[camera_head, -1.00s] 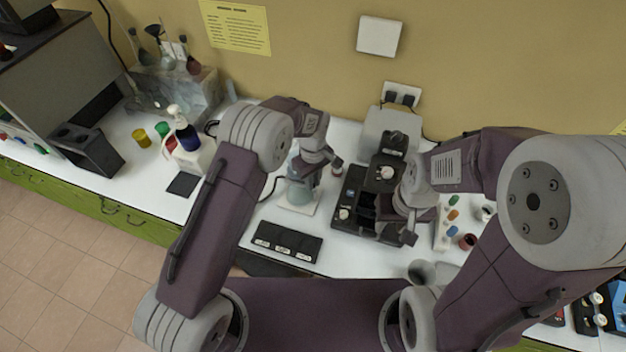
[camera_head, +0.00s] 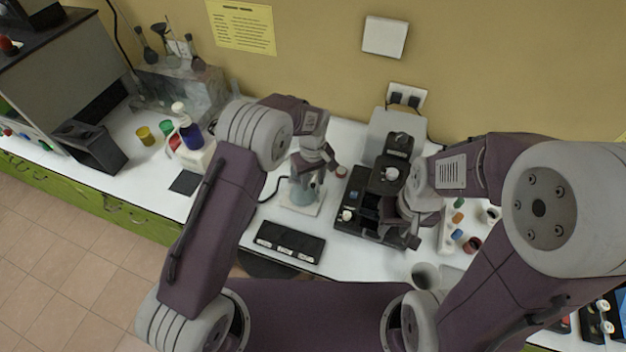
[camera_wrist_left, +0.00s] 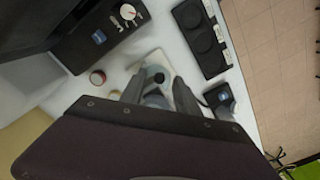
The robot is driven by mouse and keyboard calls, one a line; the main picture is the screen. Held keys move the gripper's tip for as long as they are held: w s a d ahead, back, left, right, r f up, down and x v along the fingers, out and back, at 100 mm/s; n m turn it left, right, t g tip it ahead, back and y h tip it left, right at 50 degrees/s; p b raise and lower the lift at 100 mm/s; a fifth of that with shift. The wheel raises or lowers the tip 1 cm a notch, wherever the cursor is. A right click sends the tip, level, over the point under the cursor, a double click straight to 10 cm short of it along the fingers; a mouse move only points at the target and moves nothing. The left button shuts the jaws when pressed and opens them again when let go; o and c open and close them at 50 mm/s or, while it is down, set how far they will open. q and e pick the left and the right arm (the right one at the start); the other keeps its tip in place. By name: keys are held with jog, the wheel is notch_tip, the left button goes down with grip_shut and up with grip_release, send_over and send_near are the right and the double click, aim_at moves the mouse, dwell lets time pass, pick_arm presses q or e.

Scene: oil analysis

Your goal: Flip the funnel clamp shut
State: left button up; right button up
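A pale blue-grey glass vessel (camera_head: 302,194) stands on a white base (camera_head: 291,206) in the middle of the bench. It also shows in the left wrist view, with a round black piece (camera_wrist_left: 158,77) at its middle. The funnel clamp cannot be made out clearly; the gripper and wrist cover much of the vessel's top. My left gripper (camera_head: 314,177) is right over the vessel. In the left wrist view its fingers (camera_wrist_left: 158,95) are spread, one on each side of the glass; contact cannot be told. My right gripper is over the black instrument (camera_head: 372,208), its fingertips hidden.
A black three-well block (camera_head: 290,242) lies in front of the vessel. A small red-rimmed cup (camera_head: 341,172) is close to its right. Small coloured caps (camera_head: 458,217) and a grey beaker (camera_head: 425,275) are at the right. A wash bottle (camera_head: 187,130) stands left.

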aim_at(313, 184)
pick_arm(q)
jog(key=shift+r, duration=0.15)
notch_tip(313, 184, up, 9)
jog(key=b, duration=0.3)
jog(key=shift+f, duration=0.2)
